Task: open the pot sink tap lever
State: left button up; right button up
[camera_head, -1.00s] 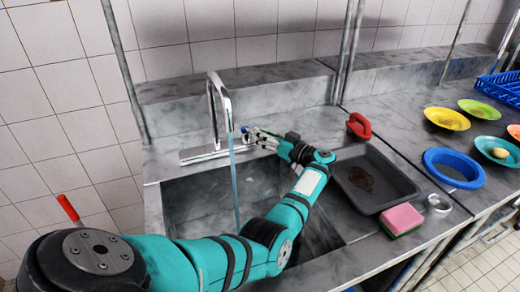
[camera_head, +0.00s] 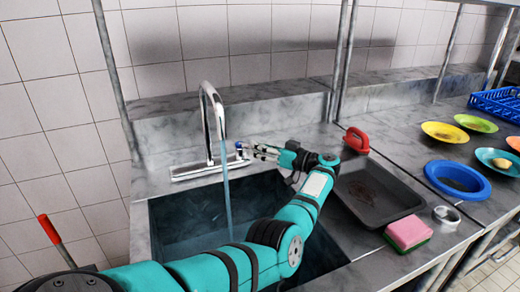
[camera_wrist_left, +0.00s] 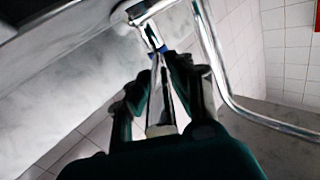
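The chrome pot sink tap (camera_head: 206,108) stands at the sink's back edge, and a stream of water (camera_head: 227,200) runs from its spout. Its short lever (camera_wrist_left: 143,24) shows in the left wrist view, with a blue part (camera_wrist_left: 160,49) at its end. My left gripper (camera_head: 247,149) is just right of the tap, its tips at that blue part. My right gripper is out of view.
The sink basin (camera_head: 142,220) lies below my arm. A blue bowl (camera_head: 433,180) stands further right. Upright poles (camera_head: 341,60) rise behind.

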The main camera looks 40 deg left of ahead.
pick_arm(q)
jog(key=o, duration=0.4)
jog(key=shift+r, duration=5)
